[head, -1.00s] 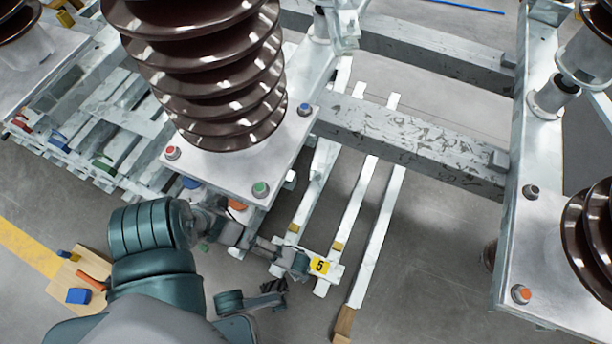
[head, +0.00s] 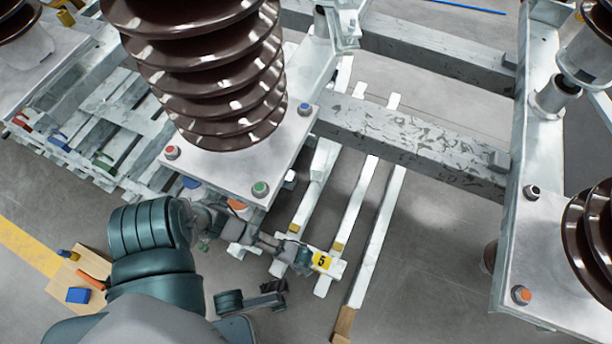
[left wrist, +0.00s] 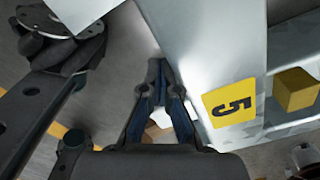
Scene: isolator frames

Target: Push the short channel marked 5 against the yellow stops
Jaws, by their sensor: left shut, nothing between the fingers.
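The short channel marked 5 (head: 335,268) is a pale metal piece lying across the pale rails, with a yellow label bearing a black 5. It also shows large in the left wrist view (left wrist: 200,45). Two yellow stops, one nearer the label (head: 338,246) and one farther left (head: 293,228), sit on the rails just beyond it. One stop (left wrist: 295,89) shows right of the label in the wrist view; I cannot tell whether it touches the channel. My left gripper (left wrist: 157,70) is shut and empty, its tips close beside the channel; contact is unclear.
A thick beam (head: 410,140) crosses behind. A wooden board (head: 62,285) with small blue and orange items lies left. Grey floor at lower right is clear.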

